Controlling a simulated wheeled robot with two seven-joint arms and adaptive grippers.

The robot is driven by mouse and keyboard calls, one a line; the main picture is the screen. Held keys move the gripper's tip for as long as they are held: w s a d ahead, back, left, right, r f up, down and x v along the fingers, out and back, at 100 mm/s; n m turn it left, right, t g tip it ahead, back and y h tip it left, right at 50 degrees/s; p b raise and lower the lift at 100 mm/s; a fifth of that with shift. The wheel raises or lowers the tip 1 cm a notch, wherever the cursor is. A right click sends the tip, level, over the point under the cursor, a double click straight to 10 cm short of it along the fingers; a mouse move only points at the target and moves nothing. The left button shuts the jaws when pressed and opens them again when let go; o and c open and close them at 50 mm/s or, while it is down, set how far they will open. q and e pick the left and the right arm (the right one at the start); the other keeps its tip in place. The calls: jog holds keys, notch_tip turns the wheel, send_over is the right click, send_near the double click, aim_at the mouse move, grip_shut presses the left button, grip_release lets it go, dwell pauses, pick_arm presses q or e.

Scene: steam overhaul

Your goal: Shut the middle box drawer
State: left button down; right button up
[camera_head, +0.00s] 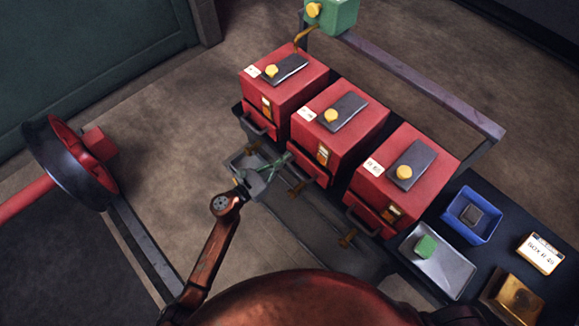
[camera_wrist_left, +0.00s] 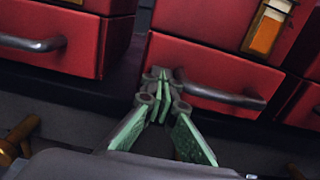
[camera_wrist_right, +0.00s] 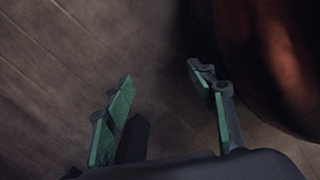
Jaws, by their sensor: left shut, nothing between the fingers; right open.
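The middle red box (camera_head: 345,112) stands between two similar red boxes on a dark bench. Its drawer front shows large in the left wrist view (camera_wrist_left: 215,68), with a dark bar handle (camera_wrist_left: 222,97). I cannot tell how far this drawer stands out. My left gripper (camera_head: 287,158) is shut and empty in front of it. In the left wrist view its fingertips (camera_wrist_left: 165,76) are at the left end of the drawer front, beside the handle; contact is unclear. My right gripper (camera_wrist_right: 162,80) is open and empty above bare floor, away from the boxes.
The left red box (camera_head: 284,88) and right red box (camera_head: 408,165) have their own drawers and handles. A blue tray (camera_head: 490,226) and a grey tray (camera_head: 452,280) lie at the right. A red-hubbed wheel (camera_head: 70,165) stands left.

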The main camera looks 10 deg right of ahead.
pick_arm(q)
jog(key=shift+w+d+r, duration=0.1)
jog(key=shift+w+d, duration=0.3)
pick_arm(e)
jog(key=shift+r, duration=0.25)
pick_arm(q)
jog(key=p+v, duration=0.1)
jog(key=v, duration=1.3)
jog(key=shift+f, duration=0.2)
pick_arm(e)
jog(key=s, duration=0.1)
jog(key=s+f, duration=0.1)
jog(key=shift+s+f, duration=0.25)
jog(key=shift+s, duration=0.05)
